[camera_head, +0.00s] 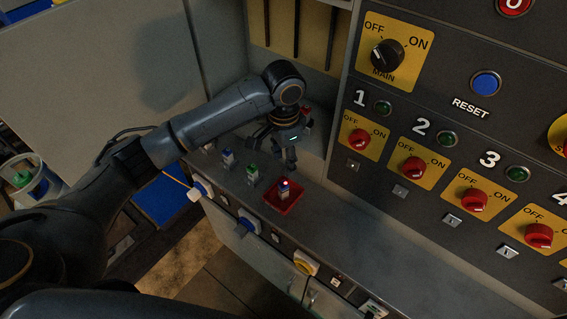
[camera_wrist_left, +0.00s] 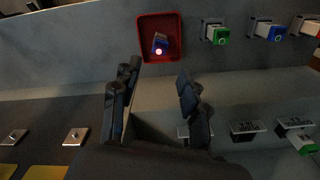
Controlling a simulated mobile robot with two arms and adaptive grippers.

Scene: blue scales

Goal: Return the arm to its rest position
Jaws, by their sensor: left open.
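My left arm (camera_head: 215,122) comes in from the left and reaches over the grey ledge. My left gripper (camera_head: 290,162) is open and empty, above the ledge beside the red tray (camera_head: 294,204). In the left wrist view the open fingers (camera_wrist_left: 152,92) have nothing between them; the tray (camera_wrist_left: 158,24) lies beyond their tips. A small blue-topped piece (camera_head: 284,190) is in the tray, apart from the fingers. It also shows in the left wrist view (camera_wrist_left: 160,42). My right gripper is not in view.
A green-topped piece (camera_head: 251,172) and a blue-topped one (camera_head: 228,157) stand on the ledge left of the tray. The control panel with red knobs (camera_head: 414,168) rises at the right. The ledge (camera_head: 345,225) right of the tray is clear.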

